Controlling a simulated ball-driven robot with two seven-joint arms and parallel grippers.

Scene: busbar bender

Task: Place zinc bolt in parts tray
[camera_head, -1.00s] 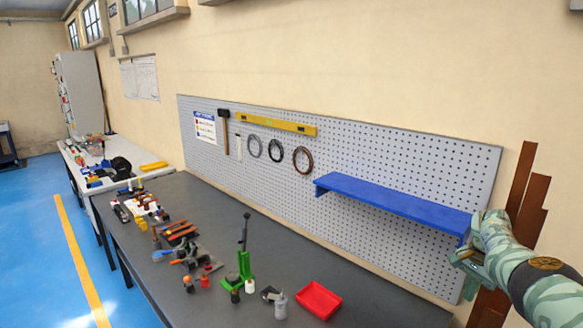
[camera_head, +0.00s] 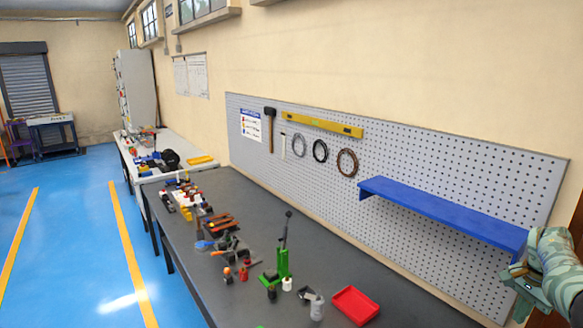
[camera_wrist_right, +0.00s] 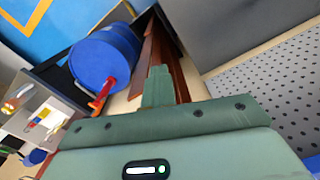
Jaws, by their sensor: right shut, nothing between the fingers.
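A red tray (camera_head: 356,306) lies on the grey workbench (camera_head: 330,262), near the bottom edge of the head view. I cannot make out a zinc bolt among the small items on the bench. My right gripper (camera_head: 522,284) is at the right edge of the head view, in front of the pegboard's right end and away from the tray. In the right wrist view its fingers (camera_wrist_right: 158,86) are together with nothing between them. My left gripper does not show.
A green bender (camera_head: 282,262), a grey item (camera_head: 316,306) and several tools stand on the bench left of the tray. A blue shelf (camera_head: 440,212) juts from the pegboard (camera_head: 420,160). The right wrist view shows a blue drum (camera_wrist_right: 102,55) and brown strips (camera_wrist_right: 168,60).

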